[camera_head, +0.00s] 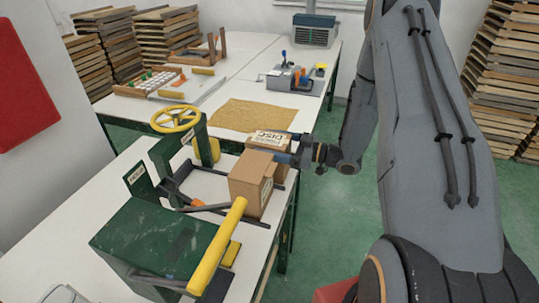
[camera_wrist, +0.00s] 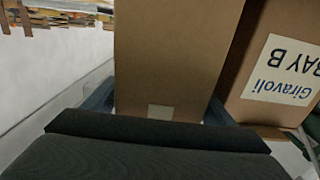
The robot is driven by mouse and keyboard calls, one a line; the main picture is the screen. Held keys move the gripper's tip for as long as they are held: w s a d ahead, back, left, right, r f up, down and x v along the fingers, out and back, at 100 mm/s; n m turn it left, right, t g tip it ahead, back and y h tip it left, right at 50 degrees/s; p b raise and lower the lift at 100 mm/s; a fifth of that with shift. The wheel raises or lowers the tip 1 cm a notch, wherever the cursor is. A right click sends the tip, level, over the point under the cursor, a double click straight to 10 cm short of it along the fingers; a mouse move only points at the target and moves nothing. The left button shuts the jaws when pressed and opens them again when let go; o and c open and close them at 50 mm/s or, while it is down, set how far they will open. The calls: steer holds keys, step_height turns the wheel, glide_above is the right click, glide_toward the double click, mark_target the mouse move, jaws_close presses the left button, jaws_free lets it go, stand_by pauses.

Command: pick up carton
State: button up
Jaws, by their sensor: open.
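Two brown cartons stand side by side on the near bench. The rear carton (camera_head: 270,138) has a printed label on top. The front carton (camera_head: 250,182) has a label on its right side. My gripper (camera_head: 287,152) reaches in from the right, with a blue finger at the gap between the cartons. In the wrist view my open gripper (camera_wrist: 160,108) has a finger on each side of a plain carton face (camera_wrist: 175,55), apparently the rear carton. Whether the fingers touch it cannot be told. The other carton (camera_wrist: 270,75), labelled "Giravoli BAY B", stands close on the right.
A green machine (camera_head: 160,245) with a yellow handle (camera_head: 217,245) and a yellow handwheel (camera_head: 175,119) crowd the bench left of the cartons. A tan mat (camera_head: 240,115) lies behind. Stacks of wooden trays (camera_head: 500,80) stand right and back left. Green floor is open at right.

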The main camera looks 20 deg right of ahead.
steer(key=c, duration=1.8)
